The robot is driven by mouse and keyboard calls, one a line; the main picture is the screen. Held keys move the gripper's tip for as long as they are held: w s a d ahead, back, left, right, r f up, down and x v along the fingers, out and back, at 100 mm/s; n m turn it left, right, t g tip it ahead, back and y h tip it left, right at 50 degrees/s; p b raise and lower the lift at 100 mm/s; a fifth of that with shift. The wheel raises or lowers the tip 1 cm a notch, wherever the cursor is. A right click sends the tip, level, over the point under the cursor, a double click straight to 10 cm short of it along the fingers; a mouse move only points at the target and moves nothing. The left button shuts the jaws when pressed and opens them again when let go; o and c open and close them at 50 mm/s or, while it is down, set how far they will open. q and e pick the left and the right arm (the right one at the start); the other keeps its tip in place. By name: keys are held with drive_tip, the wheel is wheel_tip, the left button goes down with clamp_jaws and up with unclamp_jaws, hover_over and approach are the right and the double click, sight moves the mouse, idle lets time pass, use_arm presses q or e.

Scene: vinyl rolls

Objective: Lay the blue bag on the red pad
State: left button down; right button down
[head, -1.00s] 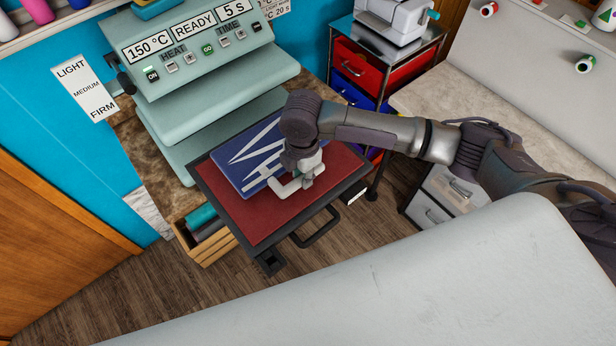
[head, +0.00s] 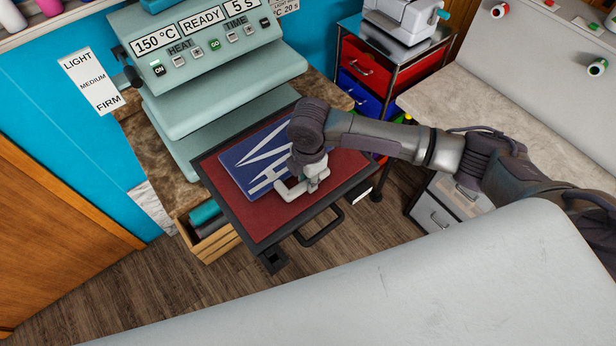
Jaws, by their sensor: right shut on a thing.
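The flat blue bag (head: 232,175) with white stripes lies over the red pad (head: 252,222), covering its back left part. The pad's front and right parts show bare red. My right gripper (head: 297,190) is at the bag's right side, low over the pad, and is shut on the bag. The grip itself is partly hidden by the wrist and fingers. I cannot tell whether the whole bag rests flat on the pad. My left gripper is not in view.
The pad sits on a dark tray with a front handle (head: 322,228), pulled out from the green heat press (head: 222,98). A wooden crate (head: 217,245) stands below left. A drawer cart (head: 366,68) stands behind right. A pale surface (head: 400,290) fills the foreground.

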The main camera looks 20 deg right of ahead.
drive_tip(key=shift+f, duration=0.25)
drive_tip(key=c, duration=0.9)
unclamp_jaws()
wheel_tip(320, 180, up, 12)
drive_tip(key=shift+s+f, duration=0.1)
drive_tip(key=shift+s, duration=0.05)
